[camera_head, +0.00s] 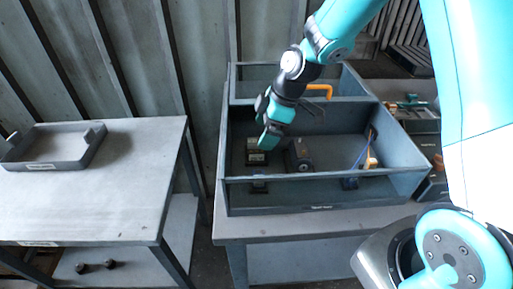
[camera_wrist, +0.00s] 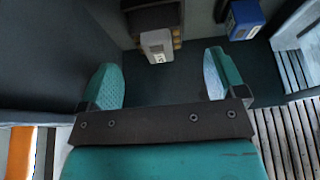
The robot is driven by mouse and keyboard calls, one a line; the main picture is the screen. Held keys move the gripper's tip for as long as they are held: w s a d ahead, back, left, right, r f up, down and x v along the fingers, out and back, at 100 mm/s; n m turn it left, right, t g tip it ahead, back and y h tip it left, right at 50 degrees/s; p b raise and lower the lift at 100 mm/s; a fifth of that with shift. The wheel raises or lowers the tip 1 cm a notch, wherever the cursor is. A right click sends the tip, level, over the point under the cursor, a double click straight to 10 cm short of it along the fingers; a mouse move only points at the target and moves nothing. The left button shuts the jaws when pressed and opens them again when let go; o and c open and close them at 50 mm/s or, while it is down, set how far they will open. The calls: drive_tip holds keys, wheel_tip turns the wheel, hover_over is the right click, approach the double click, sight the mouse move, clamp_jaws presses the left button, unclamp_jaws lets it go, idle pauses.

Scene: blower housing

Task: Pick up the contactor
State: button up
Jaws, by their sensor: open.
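I cannot tell for certain which part is the contactor. A small dark block with a pale label (camera_head: 257,155), which may be it, sits on the floor of the large grey bin's middle compartment, at the left. My gripper (camera_head: 268,132) is just above this block in the head view and partly covers it. In the wrist view my gripper (camera_wrist: 165,80) is open, with nothing between its fingers. A dark part with a light grey block (camera_wrist: 157,44) lies beyond the fingertips. A blue block (camera_wrist: 244,20) lies at the upper right.
A dark rounded part (camera_head: 299,156) stands right of the block. The grey bin (camera_head: 325,192) has walls and dividers around the parts. An orange handle (camera_head: 320,88) is behind. A grey tray (camera_head: 52,148) sits on the left table (camera_head: 120,190), which is otherwise largely clear.

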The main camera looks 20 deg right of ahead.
sight(257, 140)
drive_tip(key=p+x, duration=0.1)
drive_tip(key=x, duration=0.4)
drive_tip(key=shift+w+a, duration=0.15)
drive_tip(key=shift+w, duration=0.05)
drive_tip(key=c, duration=0.9)
